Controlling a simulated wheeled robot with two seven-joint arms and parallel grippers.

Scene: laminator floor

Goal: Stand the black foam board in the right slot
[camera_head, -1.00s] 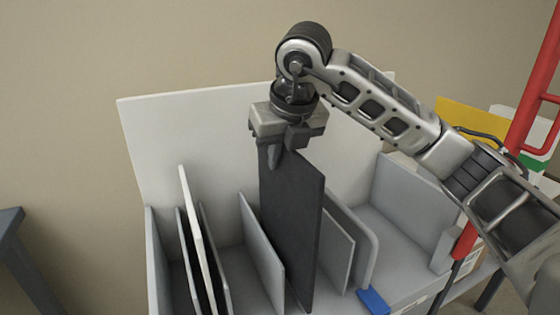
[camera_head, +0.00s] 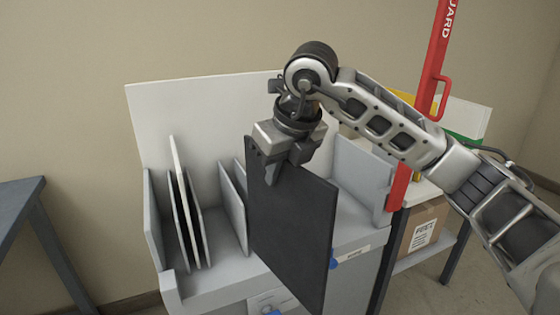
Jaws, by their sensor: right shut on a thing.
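The black foam board (camera_head: 293,235) hangs upright from my right gripper (camera_head: 284,163), which is shut on its top edge. The board is in front of the grey slotted rack (camera_head: 215,283), and its lower end reaches below the rack's front edge. It hides the right-hand dividers and part of the right slot area. A grey divider (camera_head: 233,204) shows just left of the board. A white board (camera_head: 181,180) stands tilted in a slot at the left, with dark and grey panels beside it. My left gripper is not in view.
A tall pale back panel (camera_head: 185,115) closes the rack behind. A red guard post (camera_head: 425,90) stands right of the rack, near my right arm. A cardboard box (camera_head: 425,228) sits on a shelf at right. A dark table (camera_head: 20,205) is at left.

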